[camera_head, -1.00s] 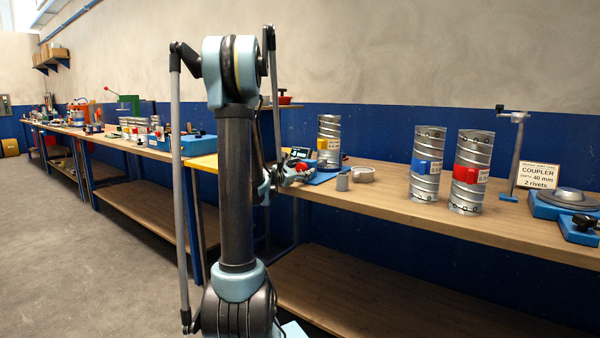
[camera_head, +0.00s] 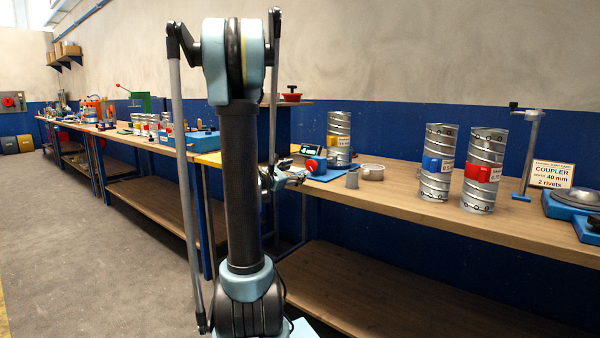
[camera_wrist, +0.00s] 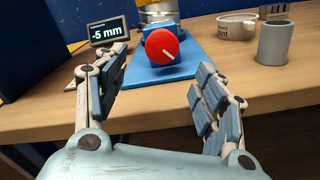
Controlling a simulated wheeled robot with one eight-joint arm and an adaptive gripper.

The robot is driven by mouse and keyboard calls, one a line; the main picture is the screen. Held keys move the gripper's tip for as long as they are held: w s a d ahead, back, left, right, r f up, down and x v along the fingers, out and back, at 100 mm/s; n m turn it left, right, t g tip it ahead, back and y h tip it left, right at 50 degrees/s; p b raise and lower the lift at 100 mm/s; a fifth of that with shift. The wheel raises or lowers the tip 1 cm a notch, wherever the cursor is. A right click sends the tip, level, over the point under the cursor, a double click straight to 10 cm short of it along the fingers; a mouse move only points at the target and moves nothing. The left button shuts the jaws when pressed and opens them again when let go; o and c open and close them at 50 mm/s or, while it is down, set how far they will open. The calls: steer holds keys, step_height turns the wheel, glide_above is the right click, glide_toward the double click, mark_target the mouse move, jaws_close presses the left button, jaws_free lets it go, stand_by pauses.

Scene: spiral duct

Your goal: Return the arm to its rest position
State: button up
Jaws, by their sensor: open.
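My arm stands upright in front of the bench in the head view. My gripper (camera_head: 290,178) shows partly behind the arm, close to the bench's front edge. In the wrist view my gripper (camera_wrist: 160,105) is open, its two blue-padded fingers spread wide with nothing between them. Beyond the fingers is a blue device with a red knob (camera_wrist: 162,49) on a blue base plate (camera_wrist: 185,68). The red knob also shows in the head view (camera_head: 311,165). A small display (camera_wrist: 108,31) reading "-5 mm" stands left of it.
The wooden bench (camera_head: 420,205) runs along the wall. On it stand spiral ducts with yellow (camera_head: 339,138), blue (camera_head: 438,162) and red (camera_head: 482,170) clamps, a grey cup (camera_wrist: 275,43), a ring (camera_wrist: 237,27) and a coupler sign (camera_head: 552,174). The floor (camera_head: 90,240) at left is clear.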

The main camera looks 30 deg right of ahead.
steer(key=shift+s+a, duration=0.3)
steer(key=shift+a, duration=0.3)
steer(key=s+a+f+m+g+y, duration=0.1)
steer(key=s+a+f+m+y, duration=0.4)
steer(key=s+a, duration=0.4)
steer(key=s+a+f+m+g+y, duration=0.2)
steer(key=s+a+f+m+y, duration=0.4)
steer(key=a, duration=0.8)
steer(key=s+a+f+m+g+y, duration=0.1)
steer(key=s+a+f+m+y, duration=0.4)
steer(key=s+a+f, duration=0.3)
steer(key=s+a+m, duration=0.1)
steer(key=s+a, duration=0.2)
steer(key=s, duration=0.1)
steer(key=shift+a+f+g+y, duration=0.2)
steer(key=shift+g+y, duration=0.1)
steer(key=shift+g, duration=0.1)
steer(key=shift+w, duration=0.1)
steer(key=shift+w+f, duration=0.15)
steer(key=shift+w, duration=0.3)
